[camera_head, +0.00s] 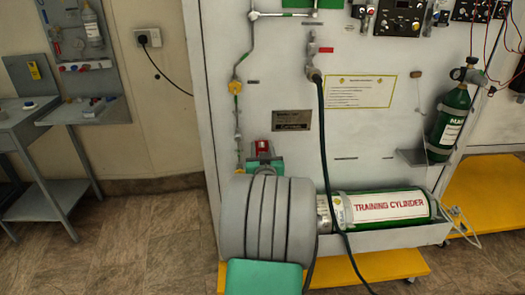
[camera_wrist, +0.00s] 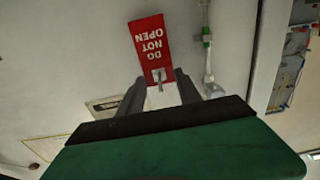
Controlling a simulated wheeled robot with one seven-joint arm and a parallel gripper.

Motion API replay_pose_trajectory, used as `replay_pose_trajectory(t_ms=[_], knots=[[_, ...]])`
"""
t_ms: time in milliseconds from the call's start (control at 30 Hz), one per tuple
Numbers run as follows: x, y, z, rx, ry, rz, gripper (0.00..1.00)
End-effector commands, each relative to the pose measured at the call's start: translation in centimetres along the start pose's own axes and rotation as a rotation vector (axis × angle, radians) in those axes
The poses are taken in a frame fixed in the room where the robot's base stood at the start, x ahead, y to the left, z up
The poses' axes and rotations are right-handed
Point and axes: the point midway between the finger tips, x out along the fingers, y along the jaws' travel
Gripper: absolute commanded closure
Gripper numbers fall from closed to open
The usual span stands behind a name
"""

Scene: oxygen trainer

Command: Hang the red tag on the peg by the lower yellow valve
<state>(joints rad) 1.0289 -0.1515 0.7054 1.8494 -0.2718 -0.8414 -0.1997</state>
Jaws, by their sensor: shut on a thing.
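The red tag (camera_wrist: 151,45) fills the upper middle of the wrist view, its "DO NOT OPEN" lettering upside down there. My gripper (camera_wrist: 160,82) is shut on the tag's pale end. A small grey metal piece lies over the tag near the fingertips; I cannot tell whether it is the peg. In the head view the tag (camera_head: 261,146) shows just beyond my gripper (camera_head: 262,157), in front of the white panel. The lower yellow valve (camera_head: 239,170) seems to be the yellow bit on the pipe left of my gripper, mostly hidden. The upper yellow valve (camera_head: 236,87) is plain to see.
A thin pipe (camera_wrist: 208,60) runs beside the tag in the wrist view. A nameplate (camera_head: 291,120) and a yellow-edged notice (camera_head: 358,91) are on the panel. A training cylinder (camera_head: 390,207) and a dark hose (camera_head: 323,140) stand right of my arm.

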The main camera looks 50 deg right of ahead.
Motion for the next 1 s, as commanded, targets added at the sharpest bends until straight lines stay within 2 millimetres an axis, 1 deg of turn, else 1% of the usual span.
replay_pose_trajectory(t_ms=[433,467,733,1000], knots=[[-0.01,0.02,-0.06,0.0,0.001,0.0,0.97],[-0.01,0.02,-0.06,0.0,0.001,0.0,0.57],[-0.01,0.02,-0.05,0.0,0.001,0.0,0.35],[-0.14,0.03,-0.05,0.0,0.0,0.0,0.34]])
